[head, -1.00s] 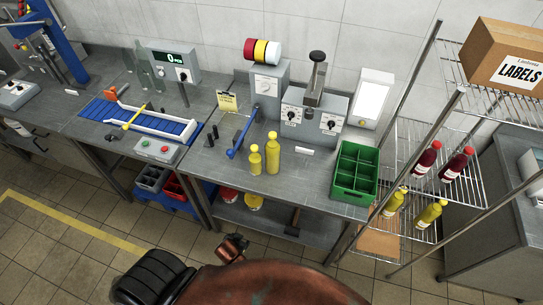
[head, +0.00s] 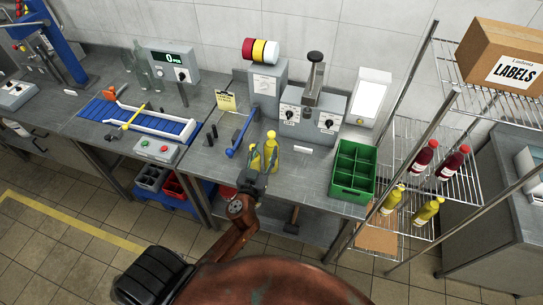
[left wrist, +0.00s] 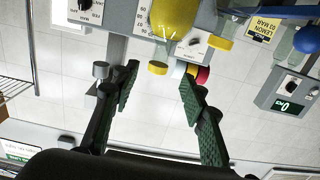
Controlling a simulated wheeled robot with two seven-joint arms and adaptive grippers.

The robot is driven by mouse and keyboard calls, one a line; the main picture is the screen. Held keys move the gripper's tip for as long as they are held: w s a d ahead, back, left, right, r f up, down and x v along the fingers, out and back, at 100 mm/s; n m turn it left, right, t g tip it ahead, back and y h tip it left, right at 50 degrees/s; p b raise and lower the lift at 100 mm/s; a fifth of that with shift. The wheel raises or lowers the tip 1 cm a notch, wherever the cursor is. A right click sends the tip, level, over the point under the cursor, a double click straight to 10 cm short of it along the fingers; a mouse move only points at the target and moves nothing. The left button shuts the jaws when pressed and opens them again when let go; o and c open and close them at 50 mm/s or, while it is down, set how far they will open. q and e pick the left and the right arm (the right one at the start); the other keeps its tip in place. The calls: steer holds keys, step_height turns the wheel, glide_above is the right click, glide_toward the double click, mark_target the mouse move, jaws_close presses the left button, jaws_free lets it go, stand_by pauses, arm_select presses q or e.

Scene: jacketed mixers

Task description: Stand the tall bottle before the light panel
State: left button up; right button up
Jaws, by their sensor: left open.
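The tall yellow bottle (head: 273,149) stands upright on the bench, just right of a shorter yellow bottle (head: 255,161). My left gripper (head: 256,174) is open and close in front of the two bottles, partly covering the shorter one's lower part. The left wrist view is upside down; there a yellow bottle (left wrist: 174,16) shows at the top, beyond the open fingers (left wrist: 158,76), with nothing between them. I cannot tell which of the two bottles it is. The light panel (head: 370,99) is a lit white box at the back right of the bench. My right gripper is not in view.
A green divided crate (head: 353,173) stands at the bench's right end. A grey dial unit (head: 309,119) stands behind the bottles. A blue-handled tool (head: 238,139) is left of them. A wire rack (head: 437,159) with red and yellow bottles stands right. Bench before the panel looks clear.

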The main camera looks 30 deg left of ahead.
mark_target(270, 137)
arm_select(q)
steer(key=shift+h, duration=0.3)
steer(key=x, duration=0.2)
steer(key=p+x, duration=0.1)
steer(key=x, duration=0.1)
steer(key=r+p+x, duration=0.1)
steer(key=x, duration=0.2)
steer(key=shift+w+a+f, duration=0.1)
steer(key=shift+w+a, duration=0.05)
steer(key=shift+w, duration=0.4)
steer(key=shift+s, duration=0.1)
steer(key=shift+c, duration=0.4)
steer(key=c, duration=0.6)
jaws_close()
steer(key=shift+r, duration=0.2)
